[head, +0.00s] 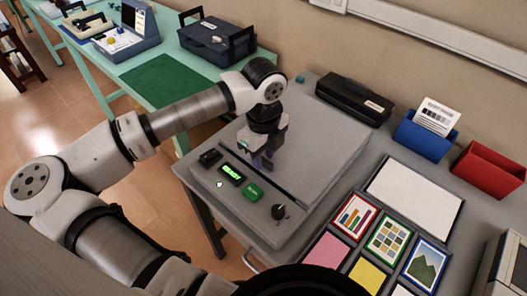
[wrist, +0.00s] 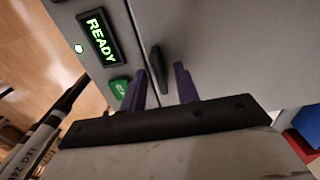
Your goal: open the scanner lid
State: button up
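The grey scanner (head: 315,140) stands on the table with its flat lid (head: 325,125) down. Its front strip carries a lit READY display (head: 232,174), a green button (head: 252,192) and a dark knob (head: 279,211). My gripper (head: 262,163) points down over the lid's front edge. In the wrist view its two purple fingers (wrist: 162,85) are apart with nothing between them that I can see held. A dark handle (wrist: 159,68) on the lid's edge shows just beyond the fingertips, lined up with the gap. Whether the fingers touch it I cannot tell.
A black case (head: 353,100), a blue bin (head: 425,135) with a barcode card and a red bin (head: 488,168) stand behind and right of the scanner. Picture cards and a white panel (head: 415,195) lie to the right. The wall is close behind.

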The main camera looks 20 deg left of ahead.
grip_shut()
dwell(0.4)
